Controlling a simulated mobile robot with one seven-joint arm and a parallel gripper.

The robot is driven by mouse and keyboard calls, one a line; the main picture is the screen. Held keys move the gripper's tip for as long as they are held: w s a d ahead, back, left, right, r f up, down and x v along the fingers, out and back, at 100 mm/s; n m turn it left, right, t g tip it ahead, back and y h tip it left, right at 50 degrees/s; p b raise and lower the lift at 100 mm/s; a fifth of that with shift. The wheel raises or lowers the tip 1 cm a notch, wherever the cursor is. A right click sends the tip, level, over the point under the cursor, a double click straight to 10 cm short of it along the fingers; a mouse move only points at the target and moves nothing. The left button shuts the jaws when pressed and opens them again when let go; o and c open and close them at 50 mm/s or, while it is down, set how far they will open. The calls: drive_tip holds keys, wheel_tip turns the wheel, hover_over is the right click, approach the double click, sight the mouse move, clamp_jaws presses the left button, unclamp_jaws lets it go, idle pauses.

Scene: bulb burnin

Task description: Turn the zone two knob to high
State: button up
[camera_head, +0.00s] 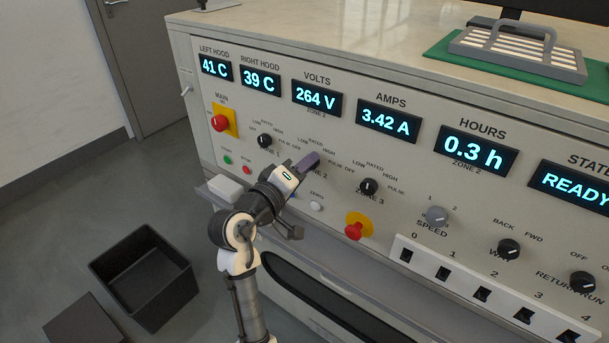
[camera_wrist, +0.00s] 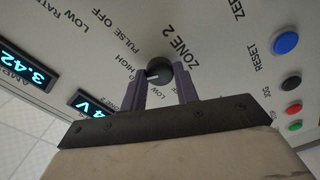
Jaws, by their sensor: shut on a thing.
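The zone two knob (camera_wrist: 158,69) is a round black knob with a white pointer mark, next to the printed ZONE 2 label. In the wrist view its mark points left, roughly toward the HIGH label; the exact setting is hard to tell. My gripper (camera_wrist: 161,80) has its two purple fingers on either side of this knob, shut on it. In the head view my gripper (camera_head: 311,162) is at the panel between the zone 1 and zone 3 knobs, and hides the zone two knob.
The zone 1 knob (camera_head: 265,141) is to the left and the zone 3 knob (camera_head: 368,187) to the right. A red emergency button (camera_head: 354,230) on yellow is below right. A white-edged row of switches (camera_head: 480,294) is at lower right. A black bin (camera_head: 146,279) stands on the floor.

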drive_tip(key=shift+f+m+b, duration=0.15)
drive_tip(key=shift+m+b, duration=0.8)
drive_tip(key=shift+m, duration=0.35)
drive_tip(key=o, duration=1)
drive_tip(key=b+v, duration=0.2)
drive_tip(key=v, duration=1.1)
drive_tip(key=shift+s+a, duration=0.25)
drive_tip(key=shift+s, duration=0.1)
